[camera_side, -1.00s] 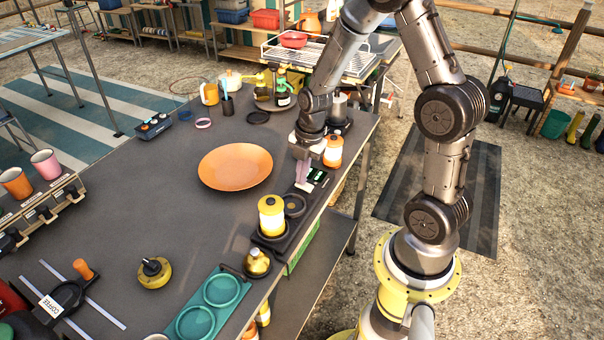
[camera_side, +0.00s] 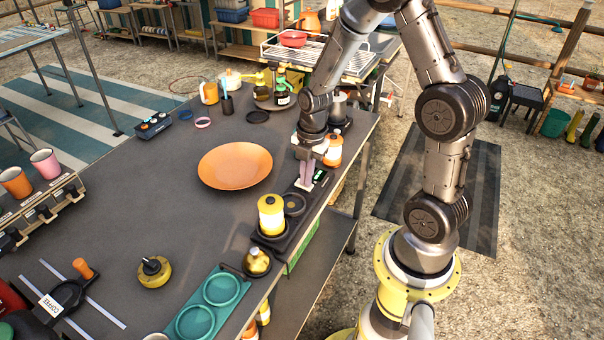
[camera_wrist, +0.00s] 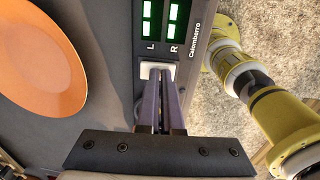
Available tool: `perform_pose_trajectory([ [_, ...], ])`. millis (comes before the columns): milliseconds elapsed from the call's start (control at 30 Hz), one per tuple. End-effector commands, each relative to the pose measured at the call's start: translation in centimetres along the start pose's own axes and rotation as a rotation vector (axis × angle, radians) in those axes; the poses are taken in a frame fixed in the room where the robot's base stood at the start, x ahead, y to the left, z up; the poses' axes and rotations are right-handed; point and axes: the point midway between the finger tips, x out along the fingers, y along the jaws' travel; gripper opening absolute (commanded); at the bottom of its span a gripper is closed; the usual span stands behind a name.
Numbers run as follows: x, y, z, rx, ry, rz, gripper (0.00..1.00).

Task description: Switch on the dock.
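The dock (camera_side: 312,191) is a long dark strip along the table's right edge. In the wrist view its face (camera_wrist: 197,58) carries the label "Calomberro" and two dark displays marked L and R. Green bars (camera_wrist: 150,28) are lit in both displays. A pale rectangular button (camera_wrist: 157,69) lies just below the L and R marks. My gripper (camera_side: 306,186) points down at the dock. In the wrist view its two fingers (camera_wrist: 160,84) are together with nothing between them, their tips at the button's near edge. I cannot tell whether they press it.
A yellow lantern-like jar (camera_side: 271,215) stands at the dock's near end, beside a round dark recess (camera_side: 294,204). An orange-and-white bottle (camera_side: 334,152) stands close behind my gripper. A wide orange plate (camera_side: 236,166) lies to the left. The table's middle left is clear.

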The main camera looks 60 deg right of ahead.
Motion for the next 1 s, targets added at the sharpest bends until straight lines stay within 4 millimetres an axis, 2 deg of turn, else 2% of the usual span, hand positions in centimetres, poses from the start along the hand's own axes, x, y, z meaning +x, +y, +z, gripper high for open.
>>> perform_pose_trajectory([
  [333,-0.2,0.0,0.0,-0.001,-0.001,0.002,0.0],
  [467,-1.0,0.0,0.0,0.0,-0.002,0.005,0.0],
  [567,-2.5,-0.1,0.0,0.0,-0.002,0.007,0.0],
  [1000,-11.6,-0.7,0.0,0.001,-0.002,0.005,0.0],
])
